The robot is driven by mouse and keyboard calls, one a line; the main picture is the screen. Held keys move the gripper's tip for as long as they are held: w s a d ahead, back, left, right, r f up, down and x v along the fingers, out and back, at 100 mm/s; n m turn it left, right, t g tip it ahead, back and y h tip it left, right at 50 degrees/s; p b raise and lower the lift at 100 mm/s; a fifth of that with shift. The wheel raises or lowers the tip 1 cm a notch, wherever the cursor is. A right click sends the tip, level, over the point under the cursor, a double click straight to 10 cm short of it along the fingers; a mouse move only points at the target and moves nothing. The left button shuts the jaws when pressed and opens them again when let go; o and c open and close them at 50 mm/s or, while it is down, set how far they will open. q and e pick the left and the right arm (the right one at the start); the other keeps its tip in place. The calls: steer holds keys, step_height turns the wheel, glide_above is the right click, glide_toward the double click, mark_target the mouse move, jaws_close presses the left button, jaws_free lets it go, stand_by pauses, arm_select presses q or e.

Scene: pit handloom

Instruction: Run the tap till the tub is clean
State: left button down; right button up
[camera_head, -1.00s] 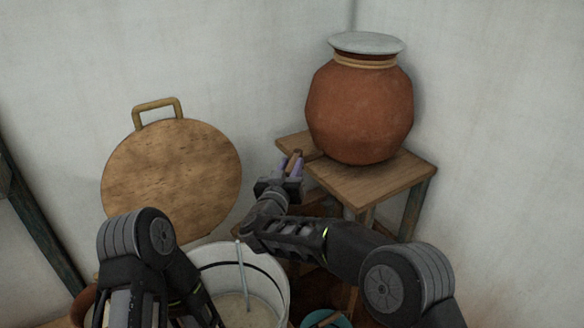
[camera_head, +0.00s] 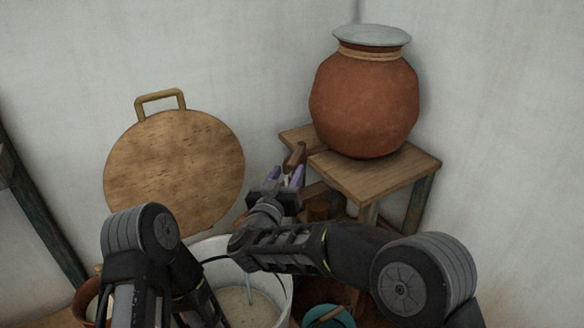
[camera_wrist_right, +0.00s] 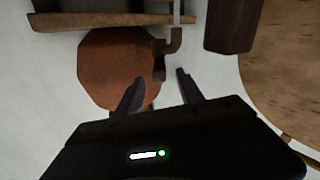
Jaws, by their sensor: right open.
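A white tub (camera_head: 212,248) stands at the bottom middle of the head view, holding something pale and cloudy with a thin rod in it. My arms cover parts of its rim. A large clay pot (camera_head: 364,105) with a grey lid sits on a wooden stool (camera_head: 375,176); it also shows in the right wrist view (camera_wrist_right: 108,65). A small brown tap-like piece (camera_wrist_right: 173,42) shows beside the pot in the right wrist view. My right gripper (camera_head: 286,176) is open, its fingertips (camera_wrist_right: 160,78) apart below that piece in the wrist picture; contact cannot be told. My left gripper is out of view.
A round wooden board (camera_head: 174,172) with a handle leans on the wall at left. A teal vessel (camera_head: 329,316) stands right of the tub. A brown wooden piece (camera_head: 295,157) shows just above my right fingers. The wall closes the corner behind.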

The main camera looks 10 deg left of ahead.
steer(key=shift+s, duration=0.6)
